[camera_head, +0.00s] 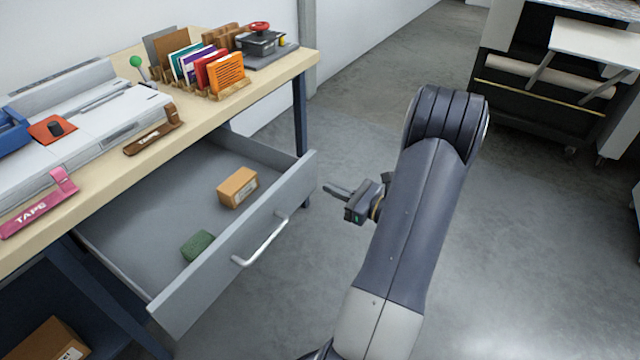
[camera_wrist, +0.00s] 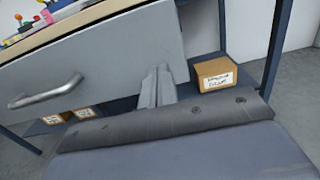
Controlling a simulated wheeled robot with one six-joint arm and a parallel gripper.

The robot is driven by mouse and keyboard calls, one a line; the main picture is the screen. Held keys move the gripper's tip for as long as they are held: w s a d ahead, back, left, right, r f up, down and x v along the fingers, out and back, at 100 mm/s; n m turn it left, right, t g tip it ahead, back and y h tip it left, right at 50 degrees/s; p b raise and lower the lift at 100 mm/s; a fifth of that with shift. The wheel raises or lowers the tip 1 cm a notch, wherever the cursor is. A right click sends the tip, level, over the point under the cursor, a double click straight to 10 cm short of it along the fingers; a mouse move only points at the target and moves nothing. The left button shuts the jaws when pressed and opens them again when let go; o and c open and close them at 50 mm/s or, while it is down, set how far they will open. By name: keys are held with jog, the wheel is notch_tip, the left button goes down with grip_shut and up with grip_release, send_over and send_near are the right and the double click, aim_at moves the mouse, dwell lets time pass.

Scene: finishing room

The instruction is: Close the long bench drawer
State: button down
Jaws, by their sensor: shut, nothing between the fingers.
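The long bench drawer (camera_head: 225,255) is pulled well out from under the wooden-topped bench (camera_head: 205,112). It has a grey front with a silver bar handle (camera_head: 262,243). Inside lie a tan box (camera_head: 238,187) and a green block (camera_head: 198,246). In the wrist view the drawer front (camera_wrist: 130,58) fills the upper left, with the handle (camera_wrist: 46,91) at the left. My gripper (camera_head: 336,190) is shut and empty, to the right of the drawer front and apart from the handle. Its fingers (camera_wrist: 156,88) show in the wrist view near the right end of the drawer front; contact cannot be told.
Cardboard boxes sit on the low shelf, one (camera_wrist: 226,78) right of my fingers in the wrist view. The bench top carries colored cards (camera_head: 205,68), a pink tape holder (camera_head: 40,205) and a grey machine (camera_head: 75,125). A dark cart (camera_head: 545,95) stands at the upper right. The floor between is clear.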

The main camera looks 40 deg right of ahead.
aim_at(309, 179)
jog(key=shift+x, duration=2.15)
